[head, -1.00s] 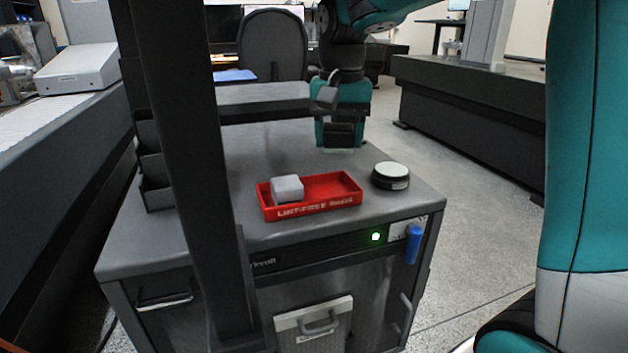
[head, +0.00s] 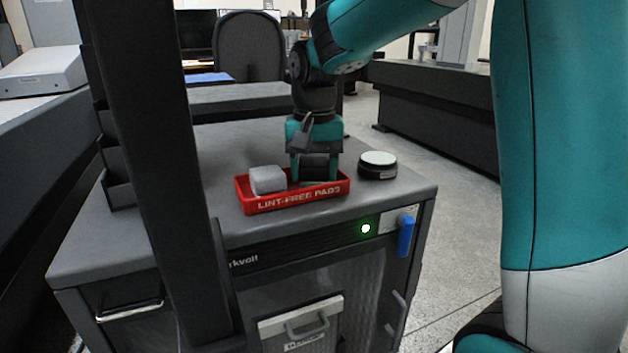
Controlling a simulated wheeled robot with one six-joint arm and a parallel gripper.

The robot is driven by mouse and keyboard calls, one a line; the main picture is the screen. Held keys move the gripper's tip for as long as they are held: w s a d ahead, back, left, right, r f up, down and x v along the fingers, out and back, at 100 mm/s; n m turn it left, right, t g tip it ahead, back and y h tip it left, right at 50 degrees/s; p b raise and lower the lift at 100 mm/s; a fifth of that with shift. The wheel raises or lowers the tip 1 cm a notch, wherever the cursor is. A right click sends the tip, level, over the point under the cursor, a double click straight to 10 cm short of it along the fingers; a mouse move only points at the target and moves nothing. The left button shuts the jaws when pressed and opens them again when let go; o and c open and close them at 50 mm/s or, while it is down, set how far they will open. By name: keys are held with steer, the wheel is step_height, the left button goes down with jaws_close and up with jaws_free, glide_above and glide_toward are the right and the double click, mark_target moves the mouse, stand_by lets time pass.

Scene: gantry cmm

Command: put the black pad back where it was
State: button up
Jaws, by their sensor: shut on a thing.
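The red tray (head: 300,200), lettered "LINT-FREE PADS", sits on the grey cabinet top. A pale grey block-like pad (head: 268,180) lies in its left part. My gripper (head: 315,177) points down at the right part of the tray, with its fingertips at about the height of the tray's rim. It is shut on the black pad (head: 316,168), a dark shape between the two teal fingers. The pad's lower part is hard to make out, and I cannot tell whether it touches the tray floor.
A round black puck with a white top (head: 378,164) stands just right of the tray. Dark stepped holders (head: 118,190) stand at the cabinet's left edge. A dark column crosses the view at left. The cabinet top (head: 225,150) behind the tray is clear.

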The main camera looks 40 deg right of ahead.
mark_target(314, 163)
steer(key=shift+f, duration=0.15)
steer(key=o, duration=0.6)
step_height(314, 163, up, 8)
steer(key=p, duration=0.4)
steer(key=shift+f+p, duration=0.1)
steer(key=shift+p, duration=0.2)
steer(key=s+a+f+n+y, duration=0.1)
steer(key=s+a+f+n, duration=0.1)
steer(key=s+a+n, duration=0.2)
steer(key=s+a+f+n+y, duration=0.1)
steer(key=s+a+n, duration=0.4)
steer(key=s, duration=0.5)
steer(key=s+a+f+n+y, duration=0.2)
steer(key=s+a+n, duration=0.3)
steer(key=s+a, duration=0.2)
steer(key=shift+s+a+f, duration=0.15)
steer(key=shift+a+f, duration=0.2)
steer(key=shift+a, duration=0.1)
